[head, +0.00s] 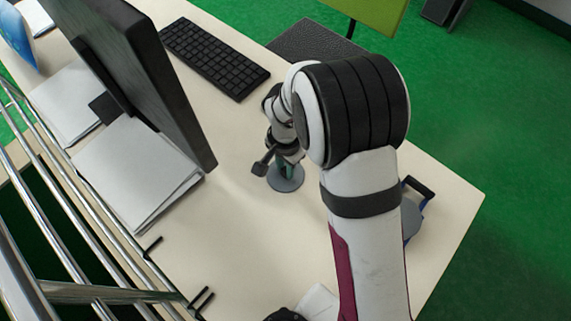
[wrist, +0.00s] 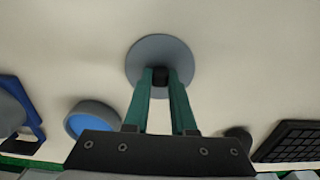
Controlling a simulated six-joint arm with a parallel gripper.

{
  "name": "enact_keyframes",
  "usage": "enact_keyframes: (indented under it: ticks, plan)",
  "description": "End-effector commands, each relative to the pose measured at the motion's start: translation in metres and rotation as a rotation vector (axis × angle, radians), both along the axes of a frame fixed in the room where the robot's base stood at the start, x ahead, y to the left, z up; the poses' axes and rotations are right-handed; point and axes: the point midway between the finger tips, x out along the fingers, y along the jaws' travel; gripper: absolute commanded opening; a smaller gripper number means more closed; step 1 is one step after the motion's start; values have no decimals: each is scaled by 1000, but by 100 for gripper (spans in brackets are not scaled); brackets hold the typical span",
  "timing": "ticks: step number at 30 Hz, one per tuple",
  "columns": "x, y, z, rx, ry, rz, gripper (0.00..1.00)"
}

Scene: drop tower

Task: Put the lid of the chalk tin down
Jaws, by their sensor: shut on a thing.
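The lid is a flat grey disc (wrist: 150,54) with a black knob (wrist: 160,76). My gripper (wrist: 160,84), with green fingers, is shut on the knob. In the head view the lid (head: 286,182) lies level beneath my gripper (head: 287,170), low over the pale table. I cannot tell whether it touches the tabletop. A round grey container with a blue inside (wrist: 90,118), which looks like the open chalk tin, stands to the left of my fingers in the wrist view. My arm seems to hide most of it in the head view.
A black keyboard (head: 214,58) lies beyond the gripper. A monitor (head: 145,75) and white papers (head: 135,170) stand to the left. A blue object with a black handle (head: 420,190) is partly behind my arm. The table (head: 235,240) is bare around and in front of the lid.

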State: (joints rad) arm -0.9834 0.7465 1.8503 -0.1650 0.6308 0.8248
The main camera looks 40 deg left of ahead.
Motion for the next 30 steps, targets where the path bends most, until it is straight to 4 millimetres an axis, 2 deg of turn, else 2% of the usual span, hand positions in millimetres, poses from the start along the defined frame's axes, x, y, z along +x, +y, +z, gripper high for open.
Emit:
enact_keyframes:
  ticks: [1,6,15,17,25,30]
  plan:
    - [0,0,-1,0,0,0,26]
    - [0,0,-1,0,0,0,54]
    - [0,0,3,1,0,-1,54]
    - [1,1,12,3,-2,0,54]
    - [1,1,87,5,-2,0,54]
    - [0,0,116,3,1,0,54]
